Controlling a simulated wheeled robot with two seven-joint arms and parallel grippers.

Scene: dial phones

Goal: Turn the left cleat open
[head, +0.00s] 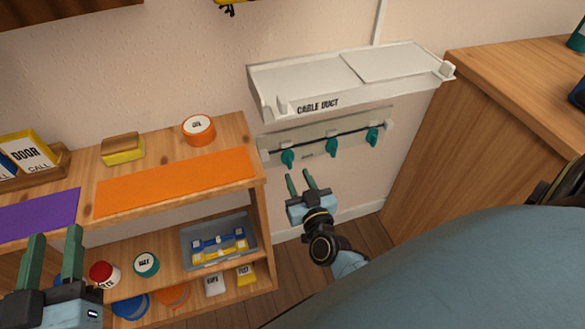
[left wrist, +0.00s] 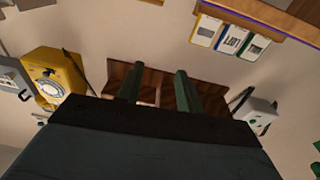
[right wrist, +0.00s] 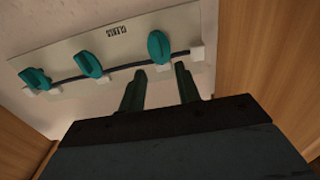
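Three teal cleats sit in a row on a pale wall plate, with a dark cable along them. The left cleat (head: 288,157) is at the plate's left end; the middle cleat (head: 331,147) and right cleat (head: 373,137) follow. The right wrist view is inverted, so there the left cleat (right wrist: 158,47) is rightmost. My right gripper (head: 301,178) is open and empty, just below and in front of the left cleat, apart from it. Its fingers (right wrist: 158,85) point toward the plate. My left gripper (head: 53,250) is open and empty, far left by the shelf.
A white cable duct tray (head: 290,92) juts out above the cleats. A wooden shelf (head: 262,195) with an orange mat (head: 175,182) and a grey bin (head: 187,255) stands left. A wooden cabinet (head: 450,130) stands right. The wall below the cleats is clear.

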